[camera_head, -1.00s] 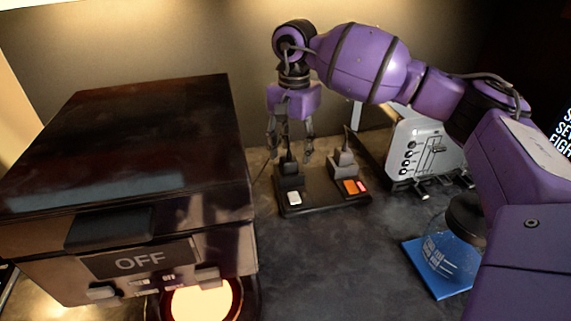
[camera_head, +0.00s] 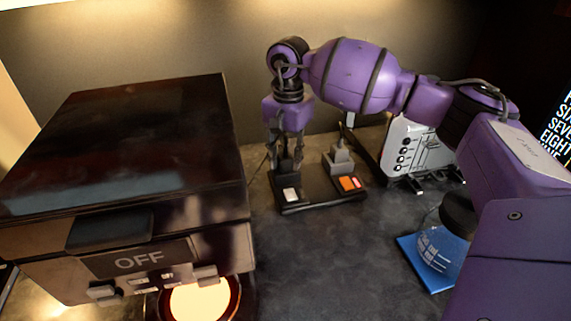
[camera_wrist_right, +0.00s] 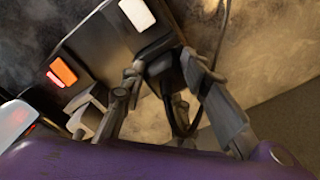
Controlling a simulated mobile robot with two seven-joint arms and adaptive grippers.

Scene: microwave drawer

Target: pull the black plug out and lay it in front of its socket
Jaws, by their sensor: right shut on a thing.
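The black plug (camera_wrist_right: 160,68) sits at its socket on the black power strip (camera_head: 322,199), at the left end behind the white switch. My right gripper (camera_head: 285,163) comes down from above and is shut on the black plug. In the right wrist view the fingers (camera_wrist_right: 162,80) stand on either side of the plug, and its cord loops down between them. In the head view the fingers largely hide the plug. My left gripper is not in view.
A grey plug (camera_head: 339,158) stands in the socket to the right, behind an orange lit switch (camera_head: 351,184). A toaster (camera_head: 414,148) stands at right. A glass pot on a blue mat (camera_head: 424,279) is at front right. A large dark appliance marked OFF (camera_head: 130,150) fills the left. The counter before the strip is clear.

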